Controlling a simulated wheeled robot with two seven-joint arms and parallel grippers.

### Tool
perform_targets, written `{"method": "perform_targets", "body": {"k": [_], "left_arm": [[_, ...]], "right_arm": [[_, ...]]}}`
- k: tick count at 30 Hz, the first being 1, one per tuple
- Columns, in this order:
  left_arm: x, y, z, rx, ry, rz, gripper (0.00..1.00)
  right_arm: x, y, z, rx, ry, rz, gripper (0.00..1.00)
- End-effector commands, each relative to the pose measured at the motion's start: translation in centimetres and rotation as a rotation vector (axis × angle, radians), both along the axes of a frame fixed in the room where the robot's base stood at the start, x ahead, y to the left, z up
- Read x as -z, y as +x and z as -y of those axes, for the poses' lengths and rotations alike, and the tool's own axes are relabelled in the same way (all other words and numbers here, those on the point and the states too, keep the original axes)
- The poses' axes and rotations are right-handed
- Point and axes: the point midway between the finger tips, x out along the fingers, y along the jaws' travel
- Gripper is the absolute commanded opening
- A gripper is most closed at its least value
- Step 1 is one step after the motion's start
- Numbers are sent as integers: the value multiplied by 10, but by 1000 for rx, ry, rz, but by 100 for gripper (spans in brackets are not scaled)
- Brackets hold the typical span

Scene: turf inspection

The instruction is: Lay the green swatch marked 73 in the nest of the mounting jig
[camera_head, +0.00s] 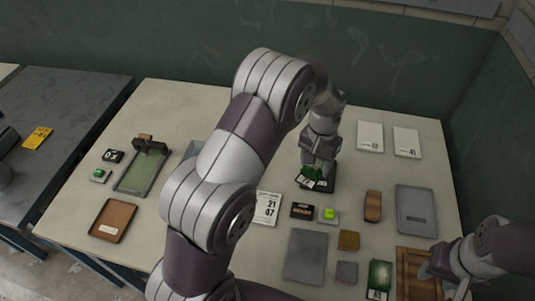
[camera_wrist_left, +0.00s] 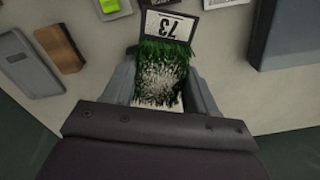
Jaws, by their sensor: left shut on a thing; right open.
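My left gripper (camera_head: 317,172) is shut on the green swatch (camera_head: 313,180). In the left wrist view the swatch (camera_wrist_left: 160,75) has grass-like tufts and a white label with a dark border reading 73, upside down. The gripper is over the right-middle of the table; whether the swatch touches the surface I cannot tell. A framed green tray (camera_head: 143,167) with an upright dark block at its far end stands at the left; it looks like the mounting jig, but I cannot be sure. Its bed looks empty. My right gripper (camera_head: 432,272) is open at the lower right, near a brown wooden tray (camera_head: 418,255).
My left arm hides the table's middle. A second green swatch (camera_head: 380,275) lies at the front right. Grey trays (camera_head: 416,210), a brown block (camera_head: 373,206), a lime-topped item (camera_head: 328,214) and white cards (camera_head: 370,136) surround the gripper. A brown tray (camera_head: 113,219) lies front left.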

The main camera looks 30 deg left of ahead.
Motion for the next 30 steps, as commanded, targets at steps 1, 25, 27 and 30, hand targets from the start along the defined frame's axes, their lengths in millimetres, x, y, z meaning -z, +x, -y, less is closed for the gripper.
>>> {"method": "perform_targets", "body": {"k": [1,25,27,30], "left_arm": [[1,-1,-3,1,0,-1,29],[95,37,-109,4,-1,-3,29],[105,38,-109,4,-1,-2,29],[110,38,-109,4,0,2,29]], "right_arm": [[-1,0,0,0,0,0,43],[-43,0,0,0,0,0,43],[-45,0,0,0,0,0,43],[-44,0,0,0,0,0,43]]}}
